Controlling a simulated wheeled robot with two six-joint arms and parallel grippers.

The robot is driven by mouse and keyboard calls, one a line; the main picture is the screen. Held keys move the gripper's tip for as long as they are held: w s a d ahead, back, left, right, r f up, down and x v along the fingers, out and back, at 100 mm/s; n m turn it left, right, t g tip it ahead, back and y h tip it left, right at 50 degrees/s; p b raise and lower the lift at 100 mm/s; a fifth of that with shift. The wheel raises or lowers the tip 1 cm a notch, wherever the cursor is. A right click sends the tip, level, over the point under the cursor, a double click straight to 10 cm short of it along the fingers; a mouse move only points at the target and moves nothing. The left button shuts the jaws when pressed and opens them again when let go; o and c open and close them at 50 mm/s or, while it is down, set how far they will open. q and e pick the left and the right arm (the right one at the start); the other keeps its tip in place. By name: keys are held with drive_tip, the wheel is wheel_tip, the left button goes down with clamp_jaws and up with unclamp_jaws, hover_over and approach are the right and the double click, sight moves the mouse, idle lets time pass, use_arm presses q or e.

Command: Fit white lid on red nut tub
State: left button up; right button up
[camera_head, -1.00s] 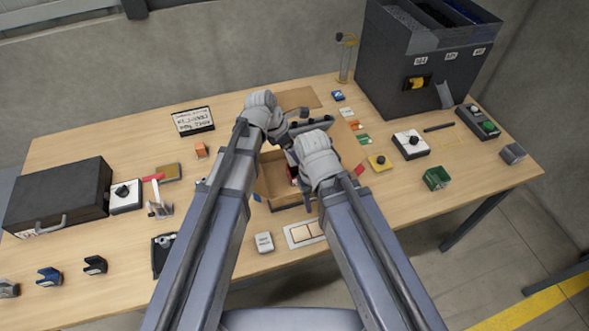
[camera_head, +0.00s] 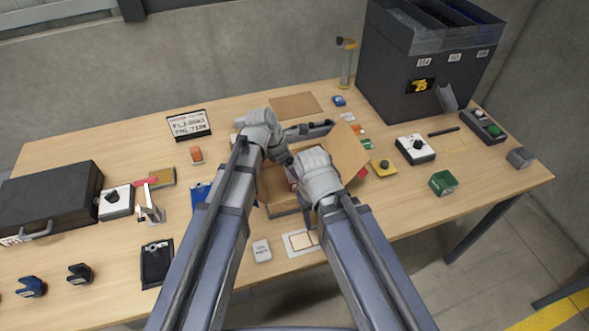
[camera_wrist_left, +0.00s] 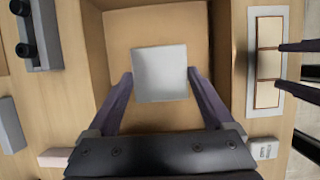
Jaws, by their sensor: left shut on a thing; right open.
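The white lid (camera_wrist_left: 160,73) shows in the left wrist view as a plain pale square, between the two fingers of my left gripper (camera_wrist_left: 160,88). The gripper is shut on it, with the open cardboard box (camera_wrist_left: 150,20) below. In the head view my left gripper (camera_head: 281,157) is at the box, and its wrist hides most of the lid. My right gripper (camera_head: 308,220) is open at the near side of the box; its dark fingers also show in the left wrist view (camera_wrist_left: 279,65), over the white card tray. I cannot make out the red nut tub; the box interior is largely hidden.
A grey bar with black knobs (camera_head: 308,131) lies behind the box. The white card tray (camera_head: 290,246) and a white block (camera_head: 261,250) lie in front. A black case (camera_head: 50,195) is far left.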

use_arm(q)
drive_tip(key=shift+f, duration=0.2)
use_arm(e)
drive_tip(key=shift+f, duration=0.15)
use_arm(q)
drive_tip(key=o, duration=1.1)
drive_tip(key=shift+r, duration=0.1)
drive_tip(key=shift+r, duration=0.15)
use_arm(e)
drive_tip(key=shift+r, duration=0.2)
use_arm(q)
drive_tip(key=p+v, duration=1.1)
drive_tip(key=v, duration=0.1)
use_arm(e)
wheel_tip(320, 180, up, 11)
